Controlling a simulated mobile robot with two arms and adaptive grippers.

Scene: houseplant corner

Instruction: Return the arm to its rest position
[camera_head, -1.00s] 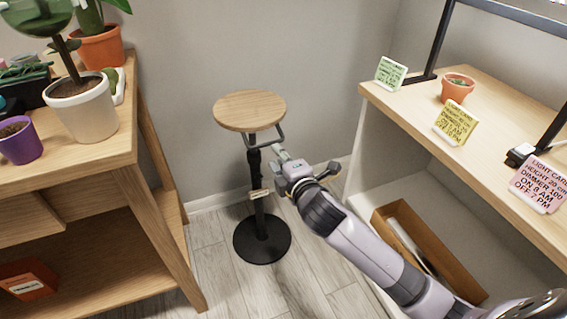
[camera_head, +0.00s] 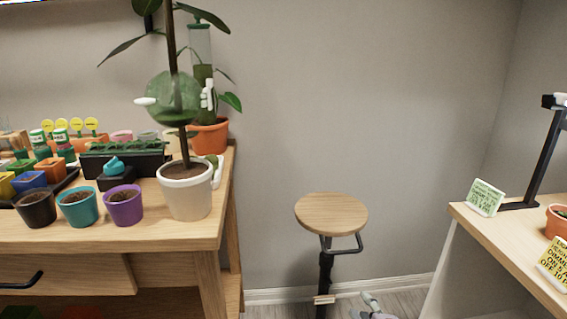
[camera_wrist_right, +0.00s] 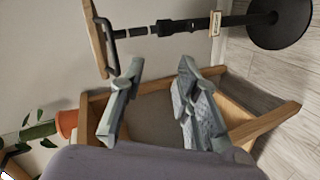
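My right gripper (camera_head: 374,306) shows only in part at the bottom edge of the head view, low and just right of the stool. In the right wrist view its two fingers (camera_wrist_right: 161,66) stand apart with nothing between them, so it is open and empty. Most of my right arm is below the head view. My left gripper is in neither view.
A round wooden stool (camera_head: 331,214) on a black post stands close by the right gripper. A plant bench (camera_head: 130,235) with several pots is at left. A shelf unit (camera_head: 505,250) with label cards (camera_head: 485,197) is at right. Floor shows between them.

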